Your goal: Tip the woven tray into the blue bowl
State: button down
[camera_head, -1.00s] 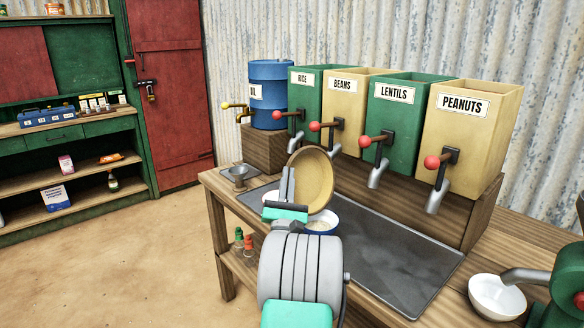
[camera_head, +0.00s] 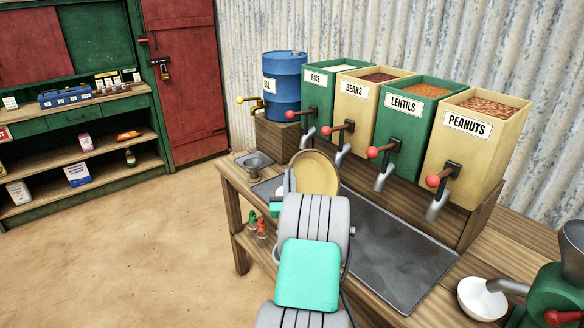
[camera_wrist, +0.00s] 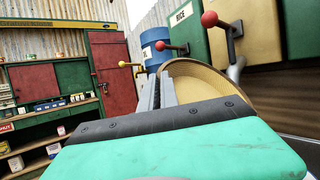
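The woven tray (camera_head: 316,173) is round and tan, and stands steeply tilted above the bench. My gripper (camera_head: 289,182) is at the tray's left edge, its fingers together on the rim. In the wrist view the grey fingers of my gripper (camera_wrist: 158,93) meet the near rim of the tray (camera_wrist: 205,82). The inside of the tray that shows looks bare. The blue bowl is hidden now behind my arm and the tray.
A dark metal mat (camera_head: 400,255) covers much of the wooden bench. Dispensers for rice, beans, lentils and peanuts (camera_head: 478,135) stand behind, with red-knobbed levers near the tray. A blue oil drum (camera_head: 284,85) is at back left. A white bowl (camera_head: 481,299) sits at right.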

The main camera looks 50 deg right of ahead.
jog(key=w+n+y+p, duration=0.1)
jog(key=p, duration=0.4)
jog(key=w+f+n+y+p, duration=0.1)
jog(key=p, duration=0.4)
jog(key=g+y+p, duration=0.1)
jog(key=p, duration=0.5)
jog(key=shift+w+d+f+n, duration=0.15)
jog(key=shift+w+d+n, duration=0.15)
jog(key=shift+w+n, duration=0.1)
jog(key=w+d+f+n+g+y, duration=0.1)
jog(key=w+f+n+g+y, duration=0.2)
jog(key=w+f, duration=0.1)
jog(key=shift+f+g+y+p, duration=0.3)
jog(key=shift+f+g+p, duration=0.05)
jog(key=shift+g+p, duration=0.05)
